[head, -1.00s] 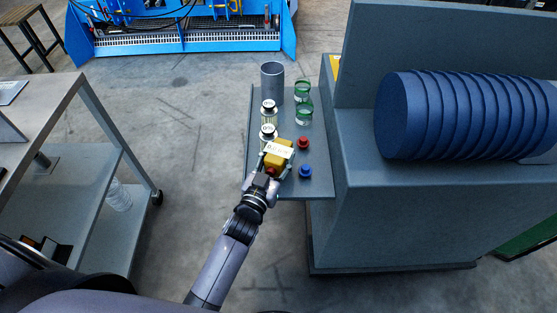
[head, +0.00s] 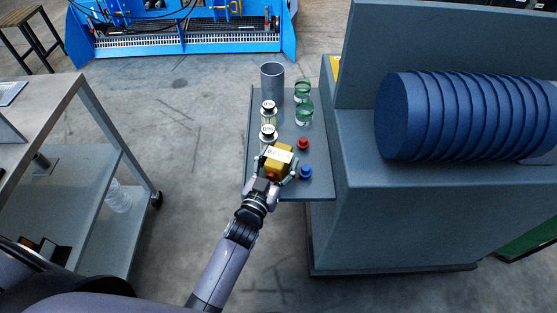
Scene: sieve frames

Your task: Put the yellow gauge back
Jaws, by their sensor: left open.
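The yellow gauge (head: 277,158), a boxy yellow body with a white label on top and a red part at its near end, sits on the grey shelf (head: 318,188) near its front edge. My left gripper (head: 277,165) is open, its fingers spread on either side of the gauge. The picture is too small to tell if a finger touches it. The gripper hides part of the gauge's near side. My right gripper is not in view.
Close right of the gauge are a red knob (head: 303,143) and a blue knob (head: 306,172). Behind it stand two clear jars with dark lids (head: 268,131), green glasses (head: 304,114) and a grey cylinder (head: 273,82). A grey machine with a blue ribbed drum (head: 460,115) borders the shelf's right.

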